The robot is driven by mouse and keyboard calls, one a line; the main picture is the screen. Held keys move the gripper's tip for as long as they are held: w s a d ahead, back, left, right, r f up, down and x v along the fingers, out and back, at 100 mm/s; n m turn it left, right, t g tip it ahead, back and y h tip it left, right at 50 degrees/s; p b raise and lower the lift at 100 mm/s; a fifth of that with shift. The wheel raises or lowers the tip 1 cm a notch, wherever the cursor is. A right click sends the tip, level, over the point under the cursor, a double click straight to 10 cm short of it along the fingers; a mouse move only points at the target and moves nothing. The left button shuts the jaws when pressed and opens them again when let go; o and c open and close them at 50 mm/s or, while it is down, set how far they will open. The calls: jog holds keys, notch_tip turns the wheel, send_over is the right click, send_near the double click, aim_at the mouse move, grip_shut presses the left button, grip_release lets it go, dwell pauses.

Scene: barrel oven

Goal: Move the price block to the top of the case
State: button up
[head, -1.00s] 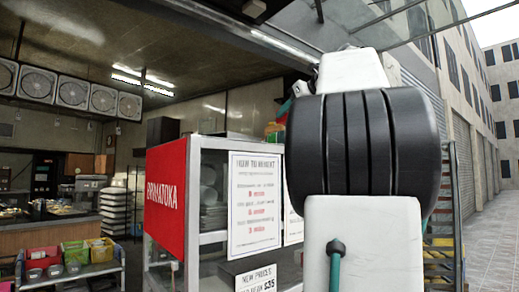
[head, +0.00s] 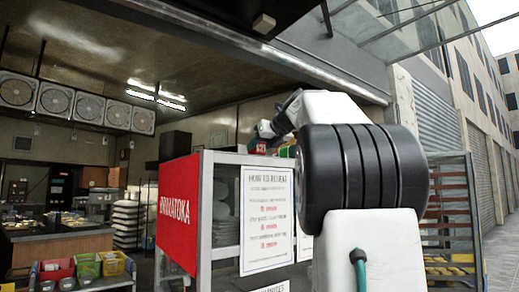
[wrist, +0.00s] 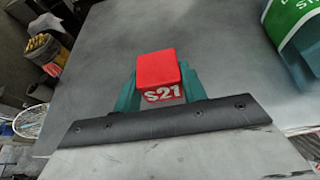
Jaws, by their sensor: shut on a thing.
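The price block (wrist: 158,72) is a red cube marked "S21" in white. It sits between the teal fingers of my gripper (wrist: 160,84) in the wrist view, and the gripper is shut on it. Behind it in that view spreads a flat grey surface (wrist: 105,70); I cannot tell whether the block touches it. In the head view the case (head: 228,158) is a metal-framed glass cabinet with a red panel. My arm reaches over its top and hides the far right part. A small red thing (head: 257,148) shows by the gripper there; I cannot be sure it is the block.
A green container with white lettering (wrist: 292,22) stands at the upper right of the wrist view. A white notice (head: 266,215) hangs on the case front. A tray rack (head: 448,225) stands to the right, and colourful bins (head: 86,266) to the left.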

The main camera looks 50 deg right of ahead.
jog(key=shift+f, duration=0.4)
jog(key=shift+f, duration=0.1)
jog(key=o, duration=1)
jog(key=shift+s+r, duration=0.1)
jog(key=shift+r, duration=0.1)
jog(key=v, duration=1.1)
jog(key=shift+s+a+r, duration=0.1)
jog(key=shift+s+r, duration=0.05)
jog(key=shift+s, duration=0.15)
